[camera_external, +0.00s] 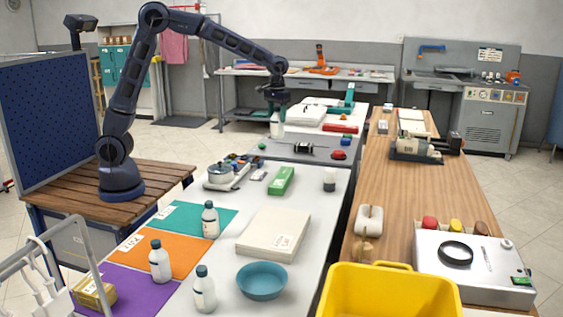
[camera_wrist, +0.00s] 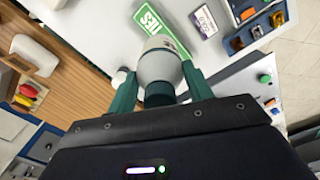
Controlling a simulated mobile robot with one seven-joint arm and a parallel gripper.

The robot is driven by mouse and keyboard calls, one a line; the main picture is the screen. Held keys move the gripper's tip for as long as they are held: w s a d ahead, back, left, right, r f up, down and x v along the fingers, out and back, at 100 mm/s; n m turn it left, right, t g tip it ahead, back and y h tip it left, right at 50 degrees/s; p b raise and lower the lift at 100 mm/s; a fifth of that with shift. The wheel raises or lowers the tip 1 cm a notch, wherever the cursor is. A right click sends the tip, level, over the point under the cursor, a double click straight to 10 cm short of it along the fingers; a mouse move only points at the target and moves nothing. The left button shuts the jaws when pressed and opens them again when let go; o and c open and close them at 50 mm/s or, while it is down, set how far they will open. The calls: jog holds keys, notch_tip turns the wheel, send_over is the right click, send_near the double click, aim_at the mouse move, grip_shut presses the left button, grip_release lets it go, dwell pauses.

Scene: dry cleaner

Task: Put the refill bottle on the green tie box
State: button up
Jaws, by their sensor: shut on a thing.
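My gripper (camera_external: 277,108) is shut on a pale bottle, the refill bottle (camera_external: 277,130), and holds it over the grey far part of the worktop. In the wrist view the bottle (camera_wrist: 163,62) sits between the two teal fingers of my gripper (camera_wrist: 160,88), its dark end towards the palm. The green tie box (camera_external: 281,181) lies flat on the white table, nearer the external camera than my gripper. In the wrist view the tie box (camera_wrist: 152,18) shows its lettering just beyond the bottle, partly covered by it. Nothing is seen resting on its visible top.
A small pot on a scale (camera_external: 222,176) stands left of the tie box, and a white jar with a dark top (camera_external: 329,180) stands right. Several white bottles (camera_external: 210,221) stand near coloured mats. A dark tool (camera_external: 290,147) lies near my gripper. A yellow tub (camera_external: 390,292) is in front.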

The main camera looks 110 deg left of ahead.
jog(key=a+f, duration=0.2)
jog(key=f, duration=0.7)
jog(key=w+a+f, duration=0.1)
jog(key=a+f, duration=0.1)
jog(key=f, duration=0.8)
jog(key=shift+f, duration=0.2)
jog(key=shift+f, duration=0.1)
jog(key=o, duration=1.2)
jog(key=shift+c, duration=0.2)
notch_tip(320, 180, up, 12)
jog(key=shift+d, duration=0.1)
